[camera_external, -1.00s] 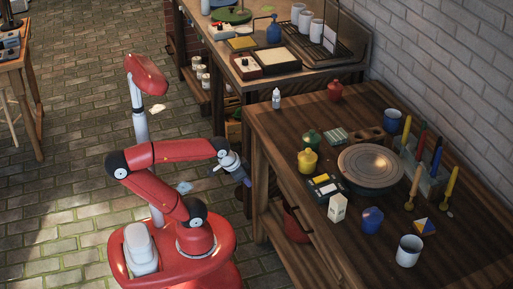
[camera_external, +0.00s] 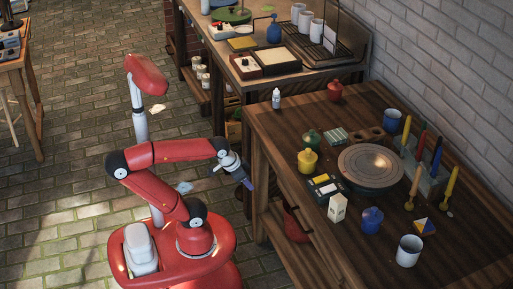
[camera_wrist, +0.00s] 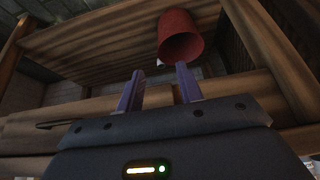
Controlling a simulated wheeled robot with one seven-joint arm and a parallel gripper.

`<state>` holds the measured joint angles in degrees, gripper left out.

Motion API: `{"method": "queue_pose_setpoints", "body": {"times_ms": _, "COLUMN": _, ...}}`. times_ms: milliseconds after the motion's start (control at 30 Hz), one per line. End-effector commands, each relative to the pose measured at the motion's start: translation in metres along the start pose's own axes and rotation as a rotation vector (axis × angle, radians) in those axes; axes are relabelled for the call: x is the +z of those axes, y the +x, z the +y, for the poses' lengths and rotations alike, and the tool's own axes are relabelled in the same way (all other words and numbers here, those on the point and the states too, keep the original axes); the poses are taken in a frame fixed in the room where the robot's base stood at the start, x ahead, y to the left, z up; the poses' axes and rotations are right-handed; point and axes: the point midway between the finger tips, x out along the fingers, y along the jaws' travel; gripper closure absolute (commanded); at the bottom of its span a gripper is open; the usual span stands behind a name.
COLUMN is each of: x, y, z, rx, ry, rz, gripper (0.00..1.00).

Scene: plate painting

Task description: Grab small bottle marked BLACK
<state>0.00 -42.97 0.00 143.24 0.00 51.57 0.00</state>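A small white bottle with a dark marking (camera_external: 276,98) stands upright at the far left corner of the wooden table in the external view. Its lettering is too small to read. My gripper (camera_external: 249,184) hangs beside the table's left side, below the tabletop and well apart from the bottle. In the wrist view my gripper (camera_wrist: 160,70) has its two purple fingers spread, with nothing between them. The bottle is not visible in the wrist view.
The table's wooden frame and a red bucket (camera_wrist: 180,40) are ahead of the fingers in the wrist view. The tabletop holds a round turntable (camera_external: 370,168), a yellow jar (camera_external: 308,161), a blue jar (camera_external: 371,221) and a white mug (camera_external: 409,251). Paved floor is clear left of my base.

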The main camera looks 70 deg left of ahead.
Motion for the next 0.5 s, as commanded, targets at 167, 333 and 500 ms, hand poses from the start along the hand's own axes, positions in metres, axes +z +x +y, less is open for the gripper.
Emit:
{"method": "queue_pose_setpoints", "body": {"times_ms": 167, "x": 0.000, "y": 0.000, "z": 0.000, "rx": 0.000, "ry": 0.000, "rz": 0.000, "gripper": 0.47}}
{"method": "queue_pose_setpoints", "body": {"times_ms": 333, "x": 0.000, "y": 0.000, "z": 0.000, "rx": 0.000, "ry": 0.000, "rz": 0.000, "gripper": 0.47}}
{"method": "queue_pose_setpoints", "body": {"times_ms": 500, "x": -0.014, "y": -0.023, "z": 0.000, "rx": 0.000, "ry": 0.000, "rz": 0.007, "gripper": 0.47}}
